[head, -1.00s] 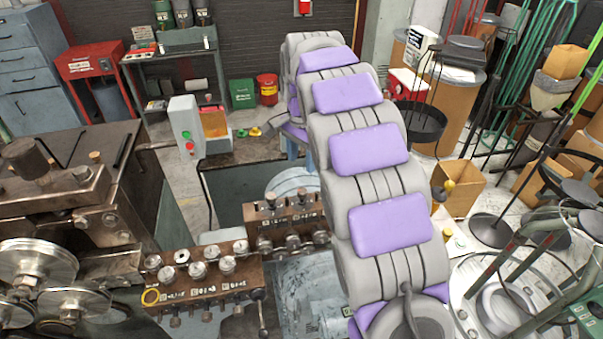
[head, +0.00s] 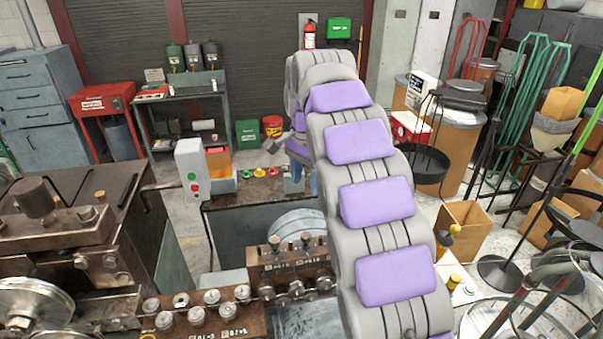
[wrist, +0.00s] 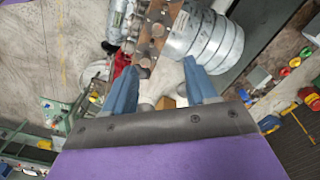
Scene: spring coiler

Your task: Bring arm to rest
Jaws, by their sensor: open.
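My arm, with grey and purple segments, rises through the middle of the head view and bends away at its top. My gripper is mostly hidden behind the arm there; a bit of its blue fingers (head: 296,178) shows above the bench. In the wrist view my gripper (wrist: 158,64) has two blue fingers standing well apart, with nothing held between them. Beyond the fingertips lie a brown valve block (wrist: 155,25) and a ribbed silver cylinder (wrist: 214,42), both apart from the fingers as far as I can tell.
A bench (head: 258,193) holds small coloured parts (head: 258,173) behind my arm. A control box (head: 190,172) with red and green buttons stands to its left. Heavy machinery (head: 60,225) fills the left. Cardboard boxes (head: 463,222), stands and barrels crowd the right.

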